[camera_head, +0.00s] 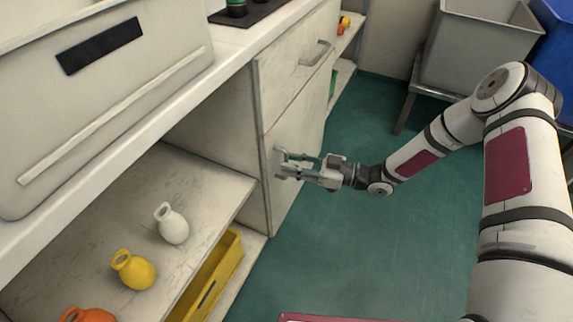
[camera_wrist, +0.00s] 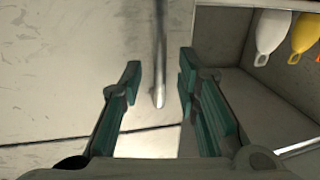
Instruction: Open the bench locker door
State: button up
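The bench locker door (camera_head: 292,186) is the pale, scuffed lower panel of the bench front and looks closed, about flush with the drawer front above it. Its bar handle (camera_head: 281,157) is partly hidden by my gripper in the head view. My gripper (camera_head: 291,164) is at the handle, fingers pointing toward the door. In the wrist view, the metal handle bar (camera_wrist: 160,50) runs down between the two green-padded fingers of my gripper (camera_wrist: 159,82). The fingers are open, with a visible gap on each side of the bar. I cannot tell the depth between fingertips and bar.
A drawer with its own handle (camera_head: 316,53) is above the door. Left of it, an open shelf (camera_head: 190,176) bears white, yellow and orange jugs, with a yellow crate (camera_head: 222,268) below. Green floor (camera_head: 390,235) is clear before the door. A grey bin (camera_head: 478,48) stands back right.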

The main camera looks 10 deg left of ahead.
jog(key=shift+w+a, duration=0.15)
jog(key=shift+a, duration=0.8)
grip_shut()
